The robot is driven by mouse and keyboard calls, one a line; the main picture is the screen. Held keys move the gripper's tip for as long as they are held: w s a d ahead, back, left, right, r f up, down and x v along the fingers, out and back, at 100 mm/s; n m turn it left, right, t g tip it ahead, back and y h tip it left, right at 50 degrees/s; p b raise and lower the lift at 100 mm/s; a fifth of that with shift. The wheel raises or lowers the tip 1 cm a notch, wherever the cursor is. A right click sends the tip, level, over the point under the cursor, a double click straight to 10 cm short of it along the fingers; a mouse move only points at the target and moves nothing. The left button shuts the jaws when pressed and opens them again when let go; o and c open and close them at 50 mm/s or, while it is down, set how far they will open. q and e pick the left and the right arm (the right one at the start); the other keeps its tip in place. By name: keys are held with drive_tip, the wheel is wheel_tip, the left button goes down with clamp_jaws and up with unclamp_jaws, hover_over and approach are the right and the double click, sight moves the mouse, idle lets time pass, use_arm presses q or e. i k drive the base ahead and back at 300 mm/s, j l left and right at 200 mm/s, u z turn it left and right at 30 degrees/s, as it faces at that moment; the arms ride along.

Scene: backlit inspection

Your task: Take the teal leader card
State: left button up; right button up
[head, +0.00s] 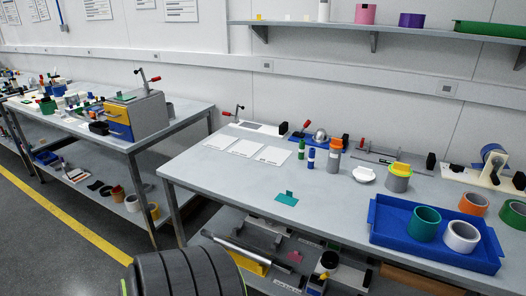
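The teal leader card (287,199) lies flat on the near part of the grey workbench (222,188), a little left of the blue tray. A small upright teal tab stands up from its surface. Nothing covers the card and nothing touches it. Neither of my grippers shows in the head view.
A blue tray (385,238) holds a green roll (424,224) and a white roll (461,236). Behind the card stand small green and blue bottles (311,158) and an orange-topped grey container (334,158). White sheets (246,147) lie at the back left. The bench around the card is clear.

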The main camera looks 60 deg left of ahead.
sight(288, 199)
drive_tip(key=u, duration=1.9)
drive_tip(key=i+l, duration=0.05)
